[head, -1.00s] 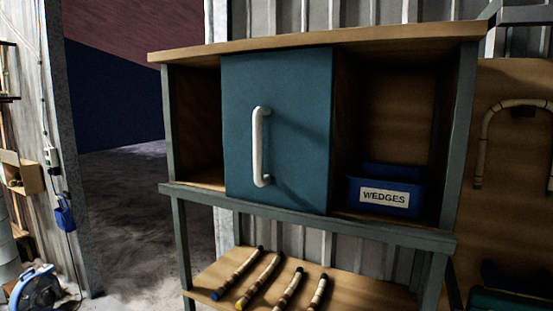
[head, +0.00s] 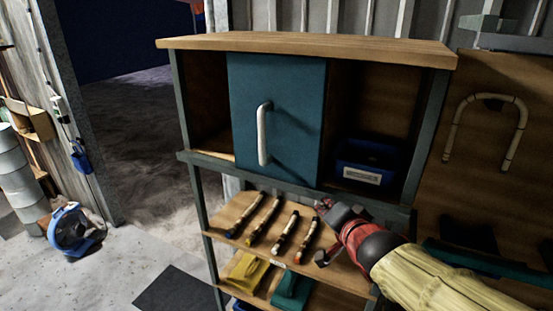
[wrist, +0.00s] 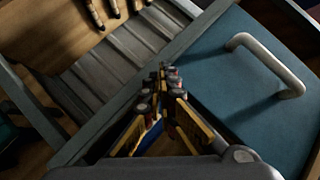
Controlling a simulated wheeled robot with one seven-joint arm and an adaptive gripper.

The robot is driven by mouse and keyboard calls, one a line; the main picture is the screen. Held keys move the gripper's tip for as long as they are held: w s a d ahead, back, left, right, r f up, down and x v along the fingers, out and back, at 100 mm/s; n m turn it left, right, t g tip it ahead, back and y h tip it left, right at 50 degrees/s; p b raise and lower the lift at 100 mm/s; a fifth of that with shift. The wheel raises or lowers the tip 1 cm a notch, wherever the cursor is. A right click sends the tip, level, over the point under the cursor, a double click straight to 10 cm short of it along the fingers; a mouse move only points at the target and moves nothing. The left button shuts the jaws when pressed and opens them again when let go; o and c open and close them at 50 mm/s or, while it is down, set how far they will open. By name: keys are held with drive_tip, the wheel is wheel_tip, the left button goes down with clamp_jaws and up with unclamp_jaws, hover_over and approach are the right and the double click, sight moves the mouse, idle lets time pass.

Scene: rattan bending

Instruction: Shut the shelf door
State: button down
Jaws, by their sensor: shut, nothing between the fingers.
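The shelf door (head: 290,110) is a flat teal panel with a white vertical handle (head: 263,135). It stands across the middle of the shelf's upper compartment, with open gaps on its left and right. My gripper (head: 326,207) is in front of the shelf, below and right of the handle, apart from it. In the wrist view my gripper's fingers (wrist: 163,76) are together and empty. The door (wrist: 245,75) fills the right of that view, and its handle (wrist: 275,62) is to the right of the fingertips. Whether the fingers touch the door's edge I cannot tell.
A blue bin (head: 368,165) stands in the right gap; the left gap looks empty. Several rattan pieces (head: 262,220) lie on the lower board, left of my gripper. A bent rattan arch (head: 520,120) hangs on the right. A blue fan (head: 72,228) stands on the floor at left.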

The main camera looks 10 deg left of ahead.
drive_tip(key=a+r+m+t+y, duration=0.25)
drive_tip(key=a+r+m, duration=0.2)
drive_tip(key=r, duration=0.25)
drive_tip(key=shift+g+y, duration=0.25)
drive_tip(key=shift+y, duration=0.2)
drive_tip(key=x, duration=0.9)
drive_tip(key=shift+w+a+p, duration=0.15)
drive_tip(key=shift+w+p, duration=0.15)
drive_tip(key=shift+w+a+f, duration=0.15)
drive_tip(key=shift+w+a, duration=0.15)
drive_tip(key=shift+a, duration=0.25)
drive_tip(key=shift+w+a+f, duration=0.15)
drive_tip(key=shift+w+a, duration=0.15)
drive_tip(key=shift+a, duration=0.3)
drive_tip(key=shift+w+a+p, duration=0.1)
drive_tip(key=shift+a+p, duration=0.2)
drive_tip(key=shift+a, duration=0.35)
drive_tip(key=shift+w+a+f, duration=0.1)
drive_tip(key=shift+w+f, duration=0.05)
